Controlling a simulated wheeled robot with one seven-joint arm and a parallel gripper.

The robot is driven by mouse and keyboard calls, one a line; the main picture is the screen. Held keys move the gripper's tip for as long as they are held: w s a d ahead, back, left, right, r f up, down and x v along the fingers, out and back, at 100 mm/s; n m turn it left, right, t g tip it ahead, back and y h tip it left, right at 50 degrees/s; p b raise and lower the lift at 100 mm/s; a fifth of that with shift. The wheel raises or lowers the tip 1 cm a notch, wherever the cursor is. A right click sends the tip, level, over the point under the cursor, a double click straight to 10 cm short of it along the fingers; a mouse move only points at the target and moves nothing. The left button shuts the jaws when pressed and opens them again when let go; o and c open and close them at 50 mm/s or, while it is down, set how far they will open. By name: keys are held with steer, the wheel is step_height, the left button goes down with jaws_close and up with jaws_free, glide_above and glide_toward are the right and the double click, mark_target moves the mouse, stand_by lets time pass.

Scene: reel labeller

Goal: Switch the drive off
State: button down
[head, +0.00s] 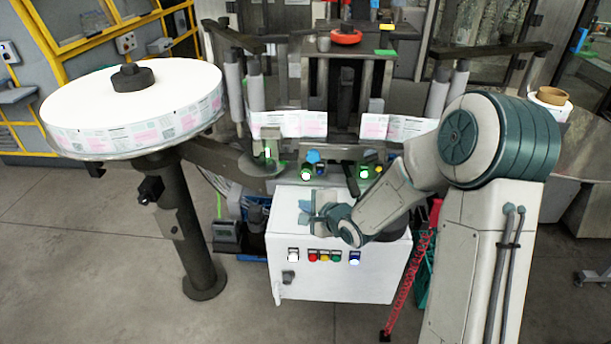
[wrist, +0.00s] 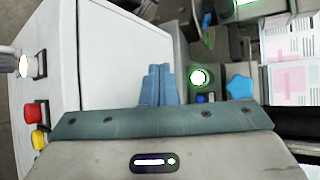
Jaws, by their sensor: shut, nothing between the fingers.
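My gripper (head: 304,209) is shut and empty, above the top of the white control box (head: 335,282). Its blue fingers also show side by side in the wrist view (wrist: 160,70). The box front carries a row of lit white, red, yellow, green and blue buttons, with a dark rotary switch (head: 288,277) below at the left. Behind the box, the machine panel has a green-lit control (head: 306,174), a blue star knob (head: 313,156) and another green-lit control (head: 364,172). The wrist view shows a green-lit control (wrist: 199,77) and the star knob (wrist: 240,88). I cannot read which control is the drive's.
A large label reel (head: 135,95) on a dark post stands at the left. The label web (head: 290,124) crosses behind the panel. A red coiled hose (head: 408,275) hangs right of the box. Floor in front is clear.

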mark_target(306, 174)
steer(key=shift+w, duration=0.15)
steer(key=w, duration=0.3)
steer(key=w+p, duration=0.1)
steer(key=w, duration=0.3)
steer(key=shift+d+r, duration=0.15)
steer(key=shift+w, duration=0.8)
steer(key=shift+p, duration=0.4)
stand_by(0.9)
steer(key=shift+w, duration=0.4)
steer(key=shift+w+d+p, duration=0.1)
steer(key=shift+w+p, duration=0.35)
steer(key=shift+p, duration=0.1)
stand_by(0.5)
steer(key=shift+s, duration=0.85)
steer(key=shift+s, duration=0.15)
